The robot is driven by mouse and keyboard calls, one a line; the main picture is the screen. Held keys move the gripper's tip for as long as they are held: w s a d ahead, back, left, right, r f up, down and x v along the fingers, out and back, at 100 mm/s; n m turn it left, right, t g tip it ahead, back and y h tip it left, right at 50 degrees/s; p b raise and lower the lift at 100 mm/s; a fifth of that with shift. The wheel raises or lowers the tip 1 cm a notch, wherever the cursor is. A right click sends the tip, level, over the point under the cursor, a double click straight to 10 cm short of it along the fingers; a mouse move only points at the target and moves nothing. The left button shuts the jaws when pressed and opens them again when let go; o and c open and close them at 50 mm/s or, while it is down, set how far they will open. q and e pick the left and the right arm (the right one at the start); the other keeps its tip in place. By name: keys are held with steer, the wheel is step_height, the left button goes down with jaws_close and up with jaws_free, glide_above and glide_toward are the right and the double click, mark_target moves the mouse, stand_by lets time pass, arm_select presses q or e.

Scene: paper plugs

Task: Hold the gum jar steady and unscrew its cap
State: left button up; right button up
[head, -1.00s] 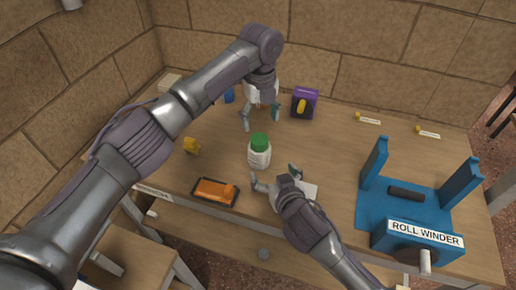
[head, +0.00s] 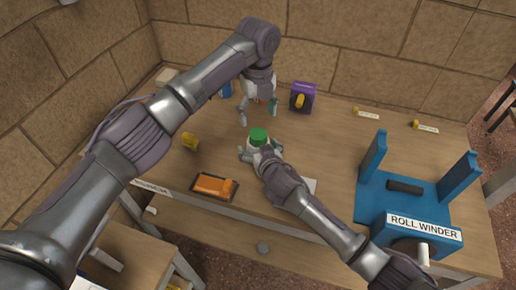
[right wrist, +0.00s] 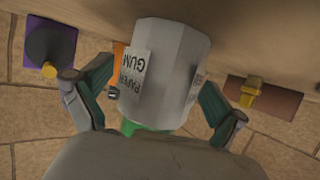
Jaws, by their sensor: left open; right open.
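The gum jar (head: 253,147) is white with a green cap (head: 259,134) and stands upright on the table. Its "paper gum" label shows in the right wrist view, where the jar (right wrist: 178,75) fills the space between the fingers and the cap (right wrist: 132,127) is mostly hidden. My right gripper (head: 259,151) is open, with one finger on each side of the jar's body; gaps show beside it. My left gripper (head: 258,113) is open and empty, pointing down behind the jar, clear of the cap.
A purple box with a yellow knob (head: 303,96) stands behind. The blue roll winder (head: 370,200) fills the right side.

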mark_target(258, 134)
steer(key=shift+s, duration=0.1)
steer(key=shift+c, duration=1)
steer(key=c, duration=1.6)
arm_select(q)
steer(key=m, duration=0.4)
steer(key=shift+r, duration=0.1)
arm_select(e)
jaws_close()
arm_select(q)
steer(key=m, duration=0.4)
steer(key=shift+f+m, duration=0.5)
steer(key=shift+f, duration=0.1)
step_height(258, 134, down, 7)
